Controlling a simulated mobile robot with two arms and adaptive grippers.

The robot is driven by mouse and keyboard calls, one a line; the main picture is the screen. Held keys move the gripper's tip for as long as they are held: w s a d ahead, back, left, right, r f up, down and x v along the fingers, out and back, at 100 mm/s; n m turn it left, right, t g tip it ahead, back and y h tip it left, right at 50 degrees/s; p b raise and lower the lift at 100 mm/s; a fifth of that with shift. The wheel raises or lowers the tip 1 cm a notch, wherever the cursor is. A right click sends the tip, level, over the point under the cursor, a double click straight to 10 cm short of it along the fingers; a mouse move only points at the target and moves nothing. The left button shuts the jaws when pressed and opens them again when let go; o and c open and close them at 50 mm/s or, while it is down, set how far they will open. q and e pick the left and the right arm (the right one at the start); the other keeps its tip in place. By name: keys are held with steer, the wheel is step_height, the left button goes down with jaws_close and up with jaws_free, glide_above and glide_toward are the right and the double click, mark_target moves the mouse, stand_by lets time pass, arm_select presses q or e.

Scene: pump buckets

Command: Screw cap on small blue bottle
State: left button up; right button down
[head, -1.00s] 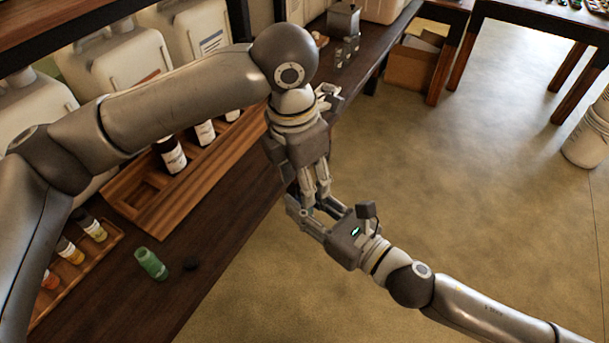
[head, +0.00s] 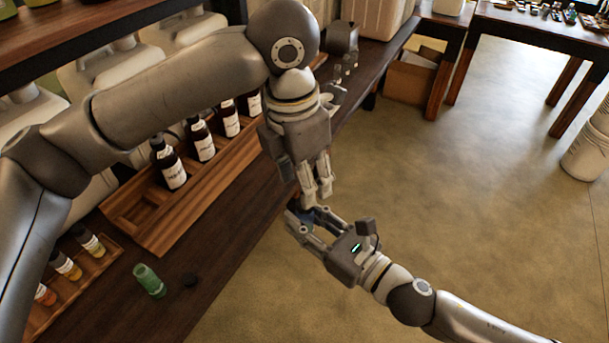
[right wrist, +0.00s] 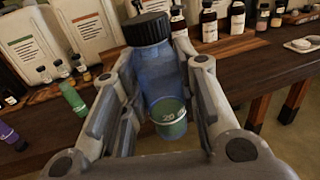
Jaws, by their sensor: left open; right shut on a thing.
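The small blue bottle (right wrist: 162,78) stands between the fingers of my right gripper (right wrist: 160,100) in the right wrist view. The right gripper is shut on its body, with a "20" mark showing low on it. A black ribbed cap (right wrist: 147,29) sits on the bottle's neck; how tight it is cannot be told. In the head view only a sliver of blue (head: 313,213) shows between the grippers. My left gripper (head: 317,196) is open, pointing down just above the right gripper (head: 300,222). Whether it touches the cap is hidden.
A wooden rack (head: 195,215) holds several dark bottles; a smaller tray (head: 85,275) holds little vials. Large white jugs stand behind. Open floor lies to the right.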

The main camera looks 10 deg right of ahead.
arm_select(q)
steer(key=n, duration=0.4)
steer(key=shift+r, duration=0.15)
steer(key=n, duration=0.5)
steer(key=shift+r, duration=0.2)
steer(key=n, duration=0.5)
steer(key=shift+r+y, duration=0.2)
steer(key=shift+y, duration=0.1)
steer(key=n, duration=0.5)
steer(key=shift+r, duration=0.2)
steer(key=n, duration=0.5)
steer(key=shift+r, duration=0.2)
steer(key=n, duration=0.3)
steer(key=shift+r, duration=0.2)
steer(key=n, duration=0.5)
steer(key=shift+r, duration=0.2)
steer(key=n, duration=0.5)
steer(key=shift+r+g+y, duration=0.2)
steer(key=shift+g+y, duration=0.1)
